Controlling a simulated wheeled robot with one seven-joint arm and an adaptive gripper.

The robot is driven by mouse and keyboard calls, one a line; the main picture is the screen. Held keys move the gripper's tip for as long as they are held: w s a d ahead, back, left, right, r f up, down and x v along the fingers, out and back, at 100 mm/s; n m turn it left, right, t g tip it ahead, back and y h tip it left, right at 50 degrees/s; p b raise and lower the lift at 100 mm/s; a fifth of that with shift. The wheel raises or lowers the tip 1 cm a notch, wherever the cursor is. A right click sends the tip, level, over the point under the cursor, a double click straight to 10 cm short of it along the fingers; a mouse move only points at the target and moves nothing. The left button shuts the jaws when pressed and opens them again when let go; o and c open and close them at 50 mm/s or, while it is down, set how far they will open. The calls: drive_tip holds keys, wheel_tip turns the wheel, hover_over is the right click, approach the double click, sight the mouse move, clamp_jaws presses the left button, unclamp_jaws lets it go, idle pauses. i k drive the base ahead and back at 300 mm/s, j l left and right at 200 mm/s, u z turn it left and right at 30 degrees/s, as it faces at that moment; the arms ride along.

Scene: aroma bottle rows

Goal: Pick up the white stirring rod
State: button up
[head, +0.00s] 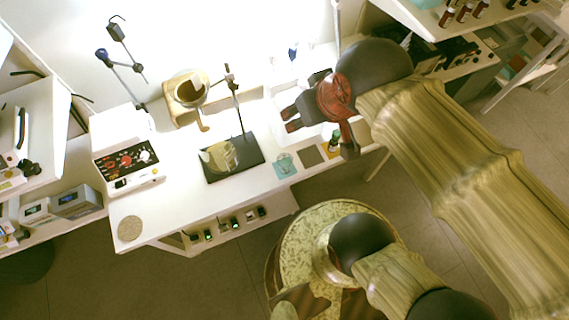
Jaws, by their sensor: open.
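I cannot clearly make out the white stirring rod. A thin pale upright shape (337,28) stands behind my arm at the top, but I cannot tell whether it is the rod. My gripper (318,134), dark with a reddish body, is open over the right part of the white bench (155,215). Its fingers point toward the front and left, and nothing shows between them except the bench top and a small dark bottle (334,143) near the right finger. My arm and gripper hide part of the bench's back right.
A dark-based stand (232,167) with a thin pole is mid-bench. A white device with a dark panel (128,160) stands left, a wooden-coloured holder (185,107) behind. Teal (285,165) and brown (311,156) squares lie at the front edge. The front left is mostly clear, with a round coaster (130,228).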

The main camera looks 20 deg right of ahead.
sight(311, 44)
drive_tip(key=i+l+u, duration=0.1)
drive_tip(key=l, duration=0.35)
drive_tip(key=i+l+u, duration=0.1)
drive_tip(key=l, duration=0.35)
drive_tip(key=i+l+u, duration=0.1)
drive_tip(key=l, duration=0.35)
drive_tip(key=i+l, duration=0.1)
drive_tip(key=l, duration=0.4)
drive_tip(key=j+u, duration=0.05)
